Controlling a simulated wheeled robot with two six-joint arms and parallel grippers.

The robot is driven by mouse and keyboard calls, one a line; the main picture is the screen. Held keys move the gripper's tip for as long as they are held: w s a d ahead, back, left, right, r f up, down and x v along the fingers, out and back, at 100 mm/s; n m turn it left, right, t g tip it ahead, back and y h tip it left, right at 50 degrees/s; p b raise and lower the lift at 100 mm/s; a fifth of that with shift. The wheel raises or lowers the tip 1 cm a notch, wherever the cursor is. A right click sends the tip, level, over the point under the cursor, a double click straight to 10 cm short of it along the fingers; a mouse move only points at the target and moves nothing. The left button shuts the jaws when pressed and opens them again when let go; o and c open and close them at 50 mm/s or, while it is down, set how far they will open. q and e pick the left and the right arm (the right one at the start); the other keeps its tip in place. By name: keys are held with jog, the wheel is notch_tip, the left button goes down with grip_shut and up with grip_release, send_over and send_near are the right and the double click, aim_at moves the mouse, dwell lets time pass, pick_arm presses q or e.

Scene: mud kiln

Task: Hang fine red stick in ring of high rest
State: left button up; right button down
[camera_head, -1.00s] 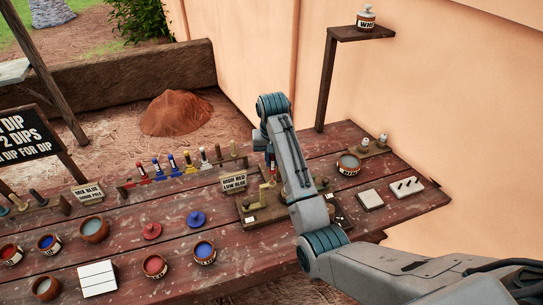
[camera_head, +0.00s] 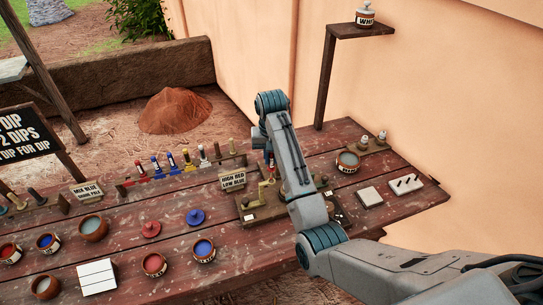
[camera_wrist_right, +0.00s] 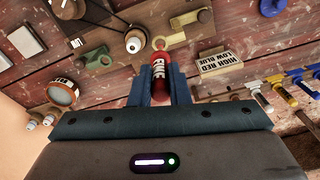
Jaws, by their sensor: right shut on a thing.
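My right gripper (camera_wrist_right: 160,82) is shut on the fine red stick (camera_wrist_right: 160,85), whose label reads FINE. The stick's tip points at a brass-coloured bracket (camera_wrist_right: 172,40) on a wooden base; I cannot tell whether the tip is in a ring. In the head view the yellowish bracket (camera_head: 266,190) stands on the wooden rest board (camera_head: 262,214) beside the HIGH RED LOW BLUE sign (camera_head: 233,180). My arm hides most of the gripper and stick there. My left gripper is out of view.
A rack (camera_head: 140,183) of several coloured sticks stands to the left. Red (camera_head: 151,229) and blue (camera_head: 195,217) lids and several pots, such as the blue one (camera_head: 204,250), sit in front. A tall shelf post (camera_head: 326,80) rises behind.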

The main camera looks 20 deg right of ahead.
aim_at(271, 170)
jog(key=shift+f, duration=0.3)
jog(key=shift+f, duration=0.3)
jog(key=shift+f, duration=0.2)
dwell(0.4)
jog(key=shift+f, duration=0.6)
jog(key=shift+f, duration=0.25)
jog(key=shift+f, duration=0.35)
jog(key=shift+f, duration=0.9)
dwell(0.7)
jog(key=c, duration=0.8)
grip_release()
